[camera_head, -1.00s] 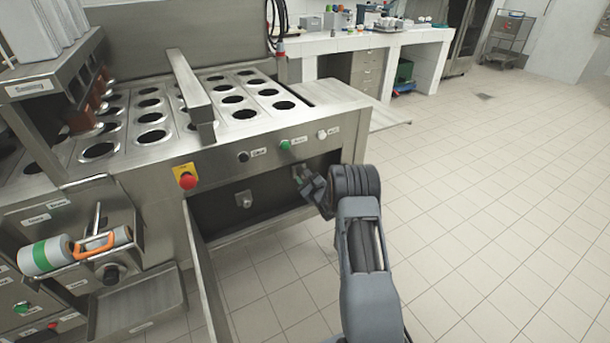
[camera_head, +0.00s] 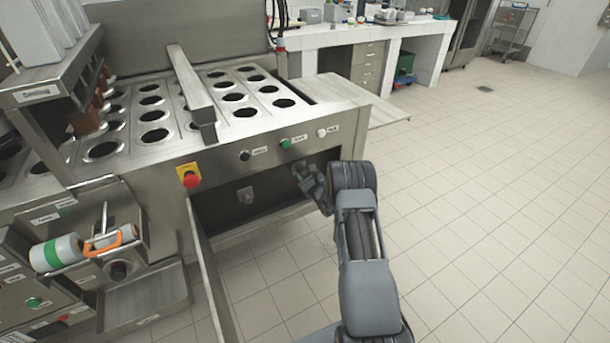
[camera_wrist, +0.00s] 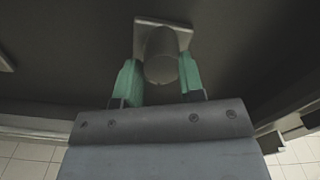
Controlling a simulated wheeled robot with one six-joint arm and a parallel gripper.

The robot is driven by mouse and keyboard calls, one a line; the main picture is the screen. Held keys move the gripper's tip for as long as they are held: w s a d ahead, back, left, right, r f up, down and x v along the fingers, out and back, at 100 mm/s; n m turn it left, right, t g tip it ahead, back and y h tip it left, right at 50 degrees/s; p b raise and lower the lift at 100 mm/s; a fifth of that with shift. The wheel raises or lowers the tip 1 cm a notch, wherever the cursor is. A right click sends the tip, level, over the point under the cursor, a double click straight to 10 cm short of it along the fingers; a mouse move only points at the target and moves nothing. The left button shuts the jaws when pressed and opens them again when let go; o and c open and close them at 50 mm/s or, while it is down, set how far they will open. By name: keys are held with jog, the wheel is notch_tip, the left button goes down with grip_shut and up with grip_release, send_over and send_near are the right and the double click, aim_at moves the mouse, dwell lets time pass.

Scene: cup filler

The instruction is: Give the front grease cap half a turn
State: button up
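The grease cap (camera_wrist: 161,66) is a dark grey round cylinder on a square plate (camera_wrist: 187,32) on the dark wall of the machine's open lower recess. In the wrist view, my gripper (camera_wrist: 161,78) has its two green finger pads on either side of the cap, close against its sides with no clear gap. In the head view, my gripper (camera_head: 310,182) reaches into the right part of the recess, and the cap there is hidden behind it. A second cap on a square plate (camera_head: 245,195) sits further left in the recess.
An open door panel (camera_head: 212,275) stands out from the recess on the left. Above are a red emergency button (camera_head: 190,180) and black, green (camera_head: 286,144) and white buttons. A side shelf (camera_head: 375,108) juts out at right. The tiled floor at right is clear.

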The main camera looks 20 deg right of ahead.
jog(key=o, duration=0.4)
jog(key=s+d, duration=0.1)
jog(key=s, duration=1.2)
jog(key=shift+s+d+p, duration=0.3)
jog(key=shift+s+p, duration=0.05)
jog(key=shift+p, duration=0.05)
